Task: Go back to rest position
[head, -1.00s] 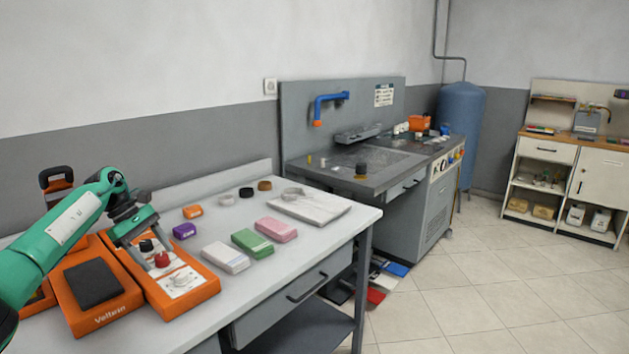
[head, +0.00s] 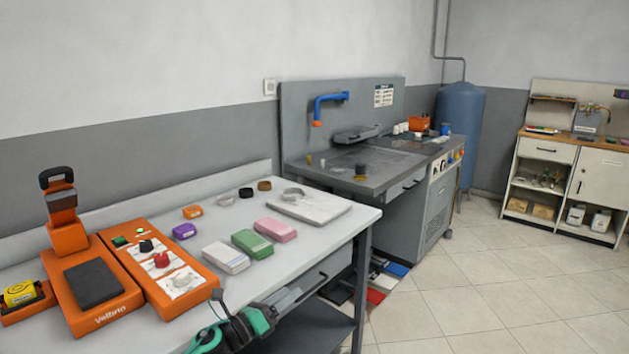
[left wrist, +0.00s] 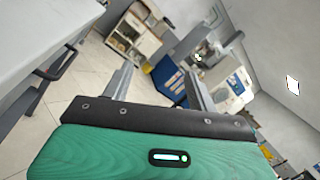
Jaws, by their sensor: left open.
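My left gripper (head: 284,299) is low at the bottom of the head view, in front of the table's front edge near the drawer handle. In the left wrist view, its two grey fingers stand apart with nothing between them (left wrist: 159,72), so it is open and empty. The orange Velfrio device (head: 118,318) with a black pad lies on the table. Beside it is the orange control panel (head: 205,291) with black, red and white knobs and a lit green button. My right gripper is not in view.
A grey workbench (head: 385,178) stands behind at right. The tiled floor (head: 500,280) at right is clear.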

